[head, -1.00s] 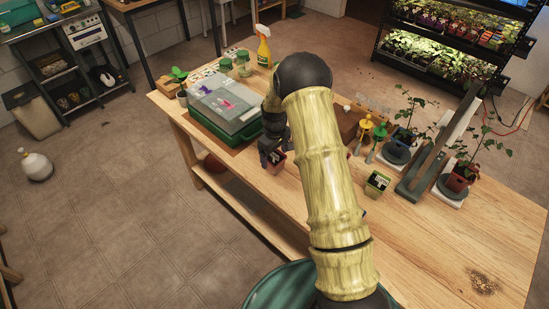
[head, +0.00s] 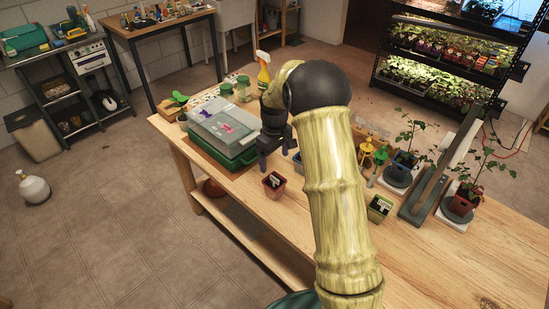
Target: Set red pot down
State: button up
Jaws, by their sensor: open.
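The small red pot (head: 274,187) stands upright on the wooden table (head: 245,185), near its front edge, with dark soil and a white label showing in it. My gripper (head: 265,160) is open and empty. It is just behind and above the pot in the picture, with a visible gap between them. My arm hides part of the table to the right of the pot.
A grey-lidded green box (head: 222,120) stands left of my gripper. A yellow-green pot (head: 379,208) stands right of my arm. The table's front right is bare.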

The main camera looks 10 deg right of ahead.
jog(key=s+r+m+t, duration=0.1)
jog(key=s+r+m, duration=0.2)
jog(key=s, duration=1)
jog(key=s+r+m+t, duration=0.1)
jog(key=s+r+m, duration=0.2)
jog(key=s, duration=1)
jog(key=shift+s+r+m+t, duration=0.15)
jog(key=shift+r+m+t, duration=0.15)
jog(key=shift+r+m, duration=0.1)
